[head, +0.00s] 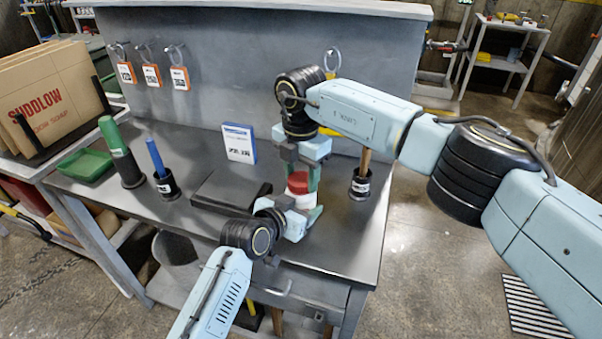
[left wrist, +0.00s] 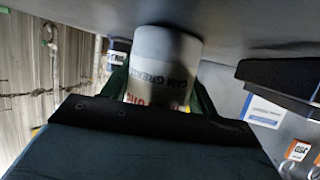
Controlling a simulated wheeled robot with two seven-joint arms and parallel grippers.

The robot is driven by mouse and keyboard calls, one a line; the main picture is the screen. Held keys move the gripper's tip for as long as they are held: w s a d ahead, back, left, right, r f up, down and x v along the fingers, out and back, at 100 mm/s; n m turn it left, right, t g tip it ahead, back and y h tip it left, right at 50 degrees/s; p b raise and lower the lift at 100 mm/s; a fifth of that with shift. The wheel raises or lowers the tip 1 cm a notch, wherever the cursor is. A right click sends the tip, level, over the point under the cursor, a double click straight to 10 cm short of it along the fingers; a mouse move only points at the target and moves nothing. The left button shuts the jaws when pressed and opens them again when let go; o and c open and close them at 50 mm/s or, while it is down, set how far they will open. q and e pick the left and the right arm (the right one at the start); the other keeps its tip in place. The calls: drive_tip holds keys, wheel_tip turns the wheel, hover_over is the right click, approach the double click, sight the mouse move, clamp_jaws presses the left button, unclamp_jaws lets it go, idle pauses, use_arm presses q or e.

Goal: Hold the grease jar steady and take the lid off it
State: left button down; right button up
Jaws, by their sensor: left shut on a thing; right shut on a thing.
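The grease jar (head: 302,202) is white and stands upright near the right front of the workbench. Its red lid (head: 297,186) is on top of it. My left gripper (head: 301,216) comes in low from the front and is shut on the jar's body. In the left wrist view the lettered jar (left wrist: 160,68) appears upside down between the green fingers (left wrist: 160,92). My right gripper (head: 300,177) points down from above and is shut on the lid, one green finger on each side. Whether any gap lies between lid and jar cannot be told.
A black cup with a wooden handle (head: 362,183) stands just right of the jar. A dark flat case (head: 230,190) lies to the left, with a white-and-blue card (head: 239,143) behind it. A blue-handled holder (head: 160,172), green cylinder (head: 119,152) and green tray (head: 84,165) stand farther left.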

drive_tip(key=n, duration=1.2)
drive_tip(key=o, duration=1.1)
